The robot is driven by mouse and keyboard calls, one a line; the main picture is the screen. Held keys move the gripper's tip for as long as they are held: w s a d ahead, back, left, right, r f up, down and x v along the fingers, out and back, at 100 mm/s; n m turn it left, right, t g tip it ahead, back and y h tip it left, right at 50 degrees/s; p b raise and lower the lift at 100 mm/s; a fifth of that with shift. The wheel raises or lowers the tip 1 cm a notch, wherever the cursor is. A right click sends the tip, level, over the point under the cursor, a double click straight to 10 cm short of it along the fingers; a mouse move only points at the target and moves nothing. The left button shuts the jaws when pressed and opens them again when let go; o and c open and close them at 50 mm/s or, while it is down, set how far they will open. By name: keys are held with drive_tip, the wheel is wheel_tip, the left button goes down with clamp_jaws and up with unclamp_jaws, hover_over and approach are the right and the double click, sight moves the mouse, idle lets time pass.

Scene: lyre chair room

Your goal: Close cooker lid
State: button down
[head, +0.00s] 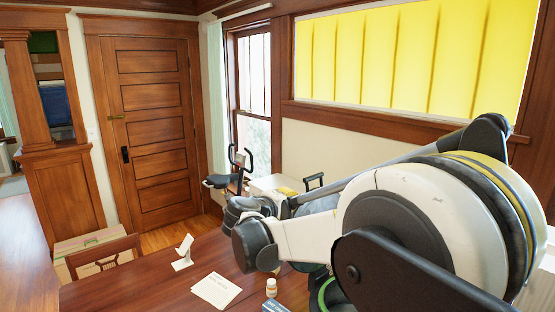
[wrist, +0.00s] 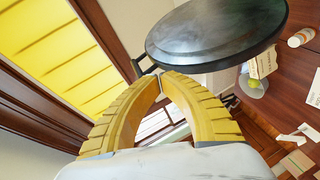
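In the wrist view the cooker lid (wrist: 215,30) is a dark, round disc with a glossy dark rim, at the top centre, beyond my fingertips. A small black handle (wrist: 143,68) shows at its left edge, close to the fingertips. My gripper (wrist: 162,77) has two ribbed yellow fingers that curve in and meet at the tips, with nothing seen between them. I cannot tell whether the tips touch the lid or handle. In the head view my arm covers most of this area, and the cooker's body cannot be made out clearly.
The brown table (head: 140,282) carries a white stand (head: 183,253), a paper sheet (head: 216,290) and a small bottle (head: 271,287). A chair (head: 103,256) stands at its far edge. A wooden door (head: 152,120) and an exercise bike (head: 238,172) are behind.

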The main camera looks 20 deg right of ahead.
drive_tip(key=w+a+r+n+t+h+p, duration=0.2)
drive_tip(key=w+r+h+p, duration=0.1)
drive_tip(key=w, duration=0.6)
drive_tip(key=d, duration=0.3)
drive_tip(key=w+d, duration=0.1)
drive_tip(key=d, duration=0.2)
drive_tip(key=w+d, duration=0.1)
drive_tip(key=d, duration=0.1)
drive_tip(key=shift+w+d, duration=0.2)
drive_tip(key=shift+d, duration=0.2)
drive_tip(key=shift+w+f, duration=0.1)
drive_tip(key=shift+s+d, duration=0.1)
drive_tip(key=shift+s, duration=0.1)
